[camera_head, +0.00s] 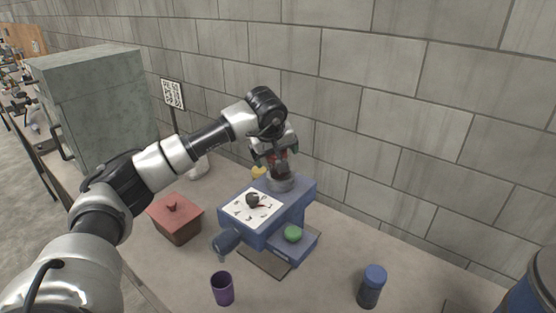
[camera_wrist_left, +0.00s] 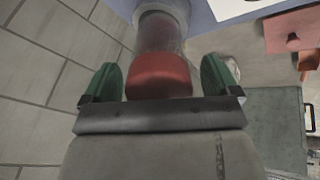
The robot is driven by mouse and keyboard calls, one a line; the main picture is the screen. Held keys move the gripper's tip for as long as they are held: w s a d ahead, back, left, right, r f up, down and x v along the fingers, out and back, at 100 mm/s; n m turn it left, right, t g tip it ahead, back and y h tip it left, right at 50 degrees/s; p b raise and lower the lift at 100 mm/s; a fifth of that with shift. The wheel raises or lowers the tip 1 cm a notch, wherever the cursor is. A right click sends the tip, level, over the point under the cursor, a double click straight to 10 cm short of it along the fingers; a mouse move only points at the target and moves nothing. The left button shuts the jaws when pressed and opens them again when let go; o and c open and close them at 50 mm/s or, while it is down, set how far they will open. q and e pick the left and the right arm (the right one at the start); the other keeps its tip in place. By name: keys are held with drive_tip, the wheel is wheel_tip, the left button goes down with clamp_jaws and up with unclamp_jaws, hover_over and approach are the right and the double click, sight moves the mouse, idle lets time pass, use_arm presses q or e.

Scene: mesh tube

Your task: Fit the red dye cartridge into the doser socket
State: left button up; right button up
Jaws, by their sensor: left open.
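The dye cartridge, with a red cap and a clear dark body, stands at the doser socket. In the left wrist view its red cap (camera_wrist_left: 158,76) is near and its body runs away to the grey ring of the socket (camera_wrist_left: 160,8). In the head view the grey socket (camera_head: 282,183) is on top of the blue doser (camera_head: 299,201), at its back. My left gripper (camera_head: 275,158) is above the socket, its green fingers open on either side of the red cap, with a gap on each side. How deep the cartridge sits is hidden. My right gripper is not in view.
A red-brown lidded box (camera_head: 175,222) stands left of the doser. A purple cup (camera_head: 222,289) and a blue-capped jar (camera_head: 371,287) stand in front. A green button (camera_head: 292,233) is on the doser's base. A block wall (camera_head: 400,120) is close behind.

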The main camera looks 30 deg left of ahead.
use_arm(q)
drive_tip(key=shift+d, duration=0.1)
drive_tip(key=c, duration=1)
drive_tip(key=shift+c, duration=0.9)
drive_tip(key=shift+r, duration=0.15)
